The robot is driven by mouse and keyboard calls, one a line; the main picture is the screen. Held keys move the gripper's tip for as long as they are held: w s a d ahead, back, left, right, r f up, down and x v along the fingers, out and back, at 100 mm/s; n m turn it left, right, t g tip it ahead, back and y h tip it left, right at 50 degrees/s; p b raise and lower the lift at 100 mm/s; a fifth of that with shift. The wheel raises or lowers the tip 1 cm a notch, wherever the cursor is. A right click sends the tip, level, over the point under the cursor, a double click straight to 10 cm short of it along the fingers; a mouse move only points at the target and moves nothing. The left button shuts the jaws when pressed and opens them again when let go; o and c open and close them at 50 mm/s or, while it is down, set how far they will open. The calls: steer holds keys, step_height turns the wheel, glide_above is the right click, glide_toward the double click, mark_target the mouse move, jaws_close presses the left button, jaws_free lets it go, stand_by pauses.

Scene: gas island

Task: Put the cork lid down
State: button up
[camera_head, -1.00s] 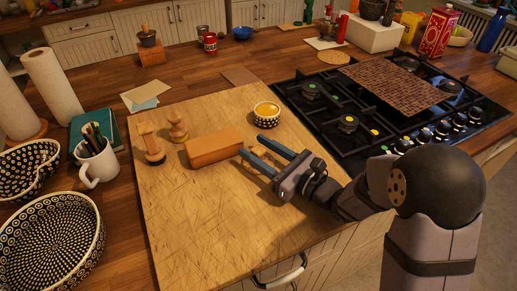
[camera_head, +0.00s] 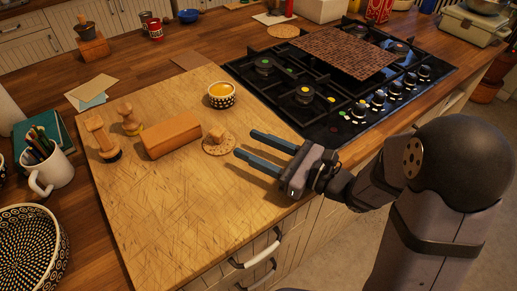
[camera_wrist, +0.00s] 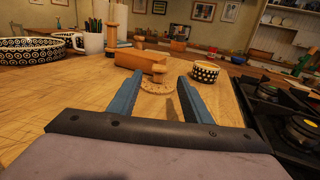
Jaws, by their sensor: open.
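The cork lid (camera_head: 219,145), a flat speckled disc with a knob on top, lies on the wooden board (camera_head: 190,215), between the orange-brown block and my gripper. My gripper (camera_head: 245,144) is open and empty, its blue fingers pointing at the lid from the right, apart from it. In the wrist view the lid (camera_wrist: 157,88) shows beyond and between the two open fingers (camera_wrist: 158,90), its knob upright.
The wooden block (camera_head: 171,135) stands just left of the lid. A patterned bowl with yellow contents (camera_head: 222,95) sits behind it. Wooden stamps (camera_head: 103,138) stand at the left. The gas hob (camera_head: 310,95) lies behind right. The board's front is clear.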

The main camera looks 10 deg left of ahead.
steer(key=shift+o, duration=0.3)
steer(key=shift+s+d, duration=0.25)
steer(key=shift+d, duration=0.25)
